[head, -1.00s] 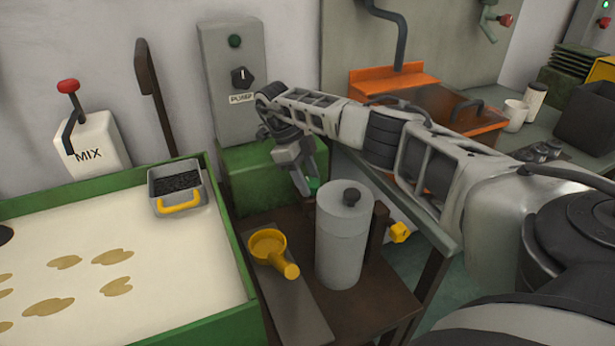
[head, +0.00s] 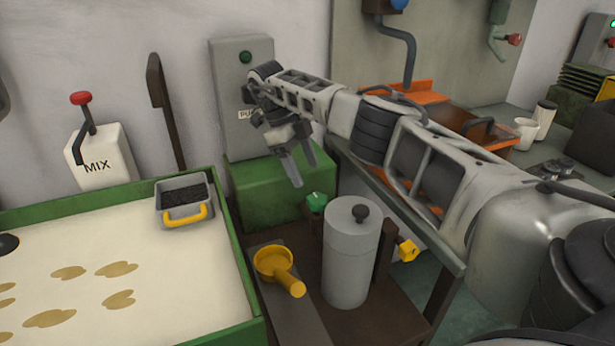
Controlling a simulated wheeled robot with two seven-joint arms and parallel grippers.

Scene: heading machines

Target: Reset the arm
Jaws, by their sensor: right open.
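My right arm reaches in from the right across the view. My right gripper (head: 297,168) is open and empty, its two fingers pointing down in front of the green base of the pump box. It hangs above a green knob (head: 316,202) behind the grey canister (head: 349,253), apart from both. The grey pump box (head: 243,85) stands behind the wrist, which hides its dial and part of its label. My left gripper is not in view.
A yellow scoop (head: 278,270) lies on the brown stand left of the canister. A green-rimmed tray (head: 120,207) fills the left, with a small grey bin (head: 182,199) at its back corner. A MIX lever box (head: 97,159) stands behind. An orange sink (head: 447,124) lies behind my arm.

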